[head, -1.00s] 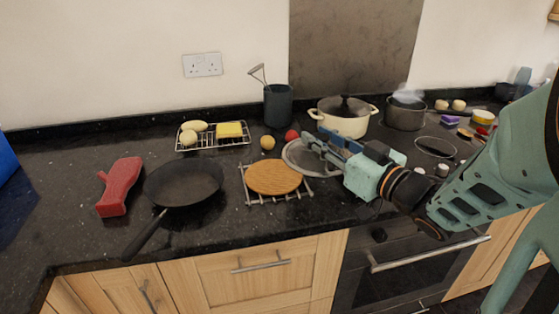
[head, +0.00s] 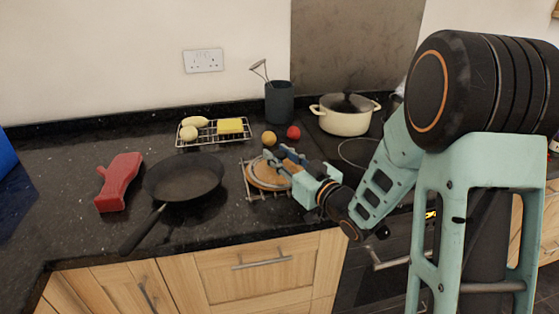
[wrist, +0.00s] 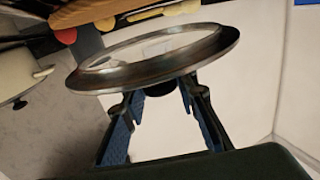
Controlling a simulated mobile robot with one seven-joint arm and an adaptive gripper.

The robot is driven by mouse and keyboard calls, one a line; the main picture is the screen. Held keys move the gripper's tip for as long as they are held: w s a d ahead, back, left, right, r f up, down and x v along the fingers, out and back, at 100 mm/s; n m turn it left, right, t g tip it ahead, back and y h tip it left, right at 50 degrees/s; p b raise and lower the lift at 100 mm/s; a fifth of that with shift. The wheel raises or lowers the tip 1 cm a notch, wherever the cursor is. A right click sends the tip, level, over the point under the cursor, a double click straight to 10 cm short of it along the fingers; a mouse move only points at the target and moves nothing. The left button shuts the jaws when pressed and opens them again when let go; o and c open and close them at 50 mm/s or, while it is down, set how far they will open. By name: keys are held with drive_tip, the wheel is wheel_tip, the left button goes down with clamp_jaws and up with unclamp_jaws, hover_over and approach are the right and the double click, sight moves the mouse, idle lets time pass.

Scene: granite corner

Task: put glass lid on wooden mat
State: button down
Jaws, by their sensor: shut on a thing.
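The glass lid (wrist: 150,74) is round and clear with a dark metal rim. It fills the upper middle of the wrist view. My gripper (head: 277,156) is shut on it, with the blue finger pads closed at its middle; the grip point is partly hidden in the wrist view (wrist: 160,88). In the head view the lid is over the round wooden mat (head: 263,175). The mat lies on a wire rack on the counter, partly covered by the lid and gripper. I cannot tell whether the lid touches the mat.

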drive_tip(key=shift+f, duration=0.45)
drive_tip(key=shift+f+b, duration=0.4)
drive_tip(key=shift+b, duration=0.05)
drive_tip(key=shift+s+f+b, duration=0.1)
drive_tip(key=shift+f+b, duration=0.15)
drive_tip(key=shift+b, duration=0.15)
drive_tip(key=c, duration=1.5)
unclamp_jaws()
drive_tip(key=shift+f, duration=0.2)
drive_tip(key=shift+c, duration=0.2)
